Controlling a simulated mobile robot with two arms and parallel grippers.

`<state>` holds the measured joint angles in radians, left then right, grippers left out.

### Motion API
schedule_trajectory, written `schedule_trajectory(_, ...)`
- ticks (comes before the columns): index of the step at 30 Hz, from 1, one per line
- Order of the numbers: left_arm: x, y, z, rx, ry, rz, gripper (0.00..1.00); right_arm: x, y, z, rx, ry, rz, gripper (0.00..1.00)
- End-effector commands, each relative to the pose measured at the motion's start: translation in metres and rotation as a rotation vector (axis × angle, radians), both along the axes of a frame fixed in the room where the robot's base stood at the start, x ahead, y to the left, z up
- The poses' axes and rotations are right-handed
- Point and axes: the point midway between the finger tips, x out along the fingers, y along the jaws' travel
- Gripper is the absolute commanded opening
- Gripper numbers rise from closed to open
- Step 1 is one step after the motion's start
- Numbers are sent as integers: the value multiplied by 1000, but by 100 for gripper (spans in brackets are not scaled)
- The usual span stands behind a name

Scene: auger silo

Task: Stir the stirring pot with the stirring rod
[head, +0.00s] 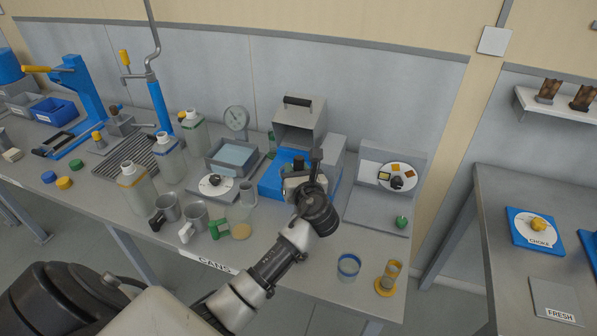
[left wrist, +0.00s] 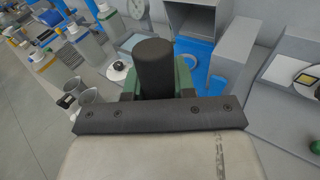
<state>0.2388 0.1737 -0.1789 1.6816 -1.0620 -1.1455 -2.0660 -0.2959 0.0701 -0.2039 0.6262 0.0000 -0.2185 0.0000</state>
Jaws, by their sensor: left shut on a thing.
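My left gripper (head: 305,184) is in the middle of the head view, over the front of the blue-based machine (head: 270,184). It is shut on a dark upright cylinder (head: 316,162), which looks like the handle of the stirring rod. In the left wrist view the dark cylinder (left wrist: 155,68) stands between the green fingers (left wrist: 185,78); its lower part is hidden. I cannot tell for sure which vessel is the stirring pot; a clear glass with a blue rim (head: 348,266) stands at the front right, apart from the gripper. My right gripper is not in view.
Several bottles (head: 168,157), grey mugs (head: 194,222) and a dial gauge (head: 236,120) stand to the left. A grey hood (head: 300,122) rises behind the gripper. A yellow-based glass (head: 388,278) stands at the front right. The bench between the gripper and the blue-rimmed glass is mostly clear.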

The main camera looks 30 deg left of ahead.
Motion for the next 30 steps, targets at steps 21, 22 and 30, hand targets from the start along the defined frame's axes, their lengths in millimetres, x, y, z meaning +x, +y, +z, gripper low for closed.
schedule_trajectory(21,6,1,-55,0,1,-1,1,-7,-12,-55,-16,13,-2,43)
schedule_trajectory(22,5,1,-57,0,1,-1,1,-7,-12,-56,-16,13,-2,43)
schedule_trajectory(30,2,0,-82,0,1,-1,1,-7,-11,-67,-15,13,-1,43)
